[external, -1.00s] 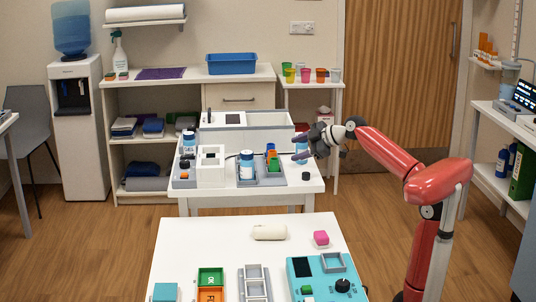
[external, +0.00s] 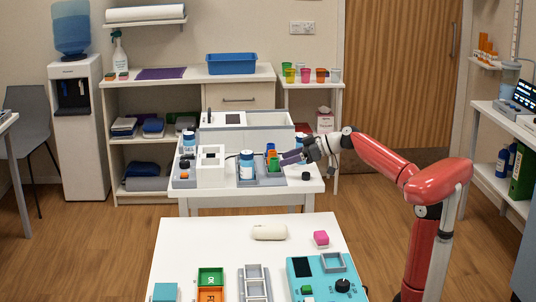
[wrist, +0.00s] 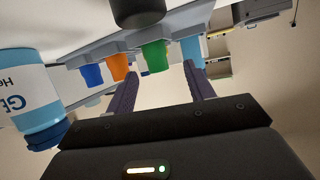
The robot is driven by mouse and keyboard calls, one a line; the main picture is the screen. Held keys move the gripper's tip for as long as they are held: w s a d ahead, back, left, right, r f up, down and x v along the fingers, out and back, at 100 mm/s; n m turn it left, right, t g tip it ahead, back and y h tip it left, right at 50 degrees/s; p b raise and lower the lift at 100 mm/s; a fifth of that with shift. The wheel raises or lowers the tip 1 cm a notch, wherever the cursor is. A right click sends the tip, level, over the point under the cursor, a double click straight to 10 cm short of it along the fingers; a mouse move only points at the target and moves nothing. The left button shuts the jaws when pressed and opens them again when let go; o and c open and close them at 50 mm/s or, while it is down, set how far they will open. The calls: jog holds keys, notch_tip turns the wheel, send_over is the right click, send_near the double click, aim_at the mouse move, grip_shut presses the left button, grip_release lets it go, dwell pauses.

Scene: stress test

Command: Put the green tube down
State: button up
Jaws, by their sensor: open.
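In the external view the green tube (external: 275,165) is in the rack on the middle table. My gripper (wrist: 161,72) is open. In the wrist view the green tube shows between its two dark fingers, around their tips; I cannot tell whether they touch it. In the external view my gripper (external: 291,158) reaches in from the right, just beside the tube.
A black cylinder (external: 306,176) stands right of the rack. A white device (external: 210,165) is further left. The near table holds a teal device (external: 318,280).

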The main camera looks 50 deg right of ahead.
aim_at(274, 160)
jog(key=x, duration=0.5)
jog(key=shift+w+r+p, duration=0.15)
jog(key=shift+w+p, duration=0.15)
jog(key=shift+w, duration=0.05)
jog(key=shift+c, duration=0.2)
jog(key=c, duration=1.1)
jog(key=shift+r, duration=0.1)
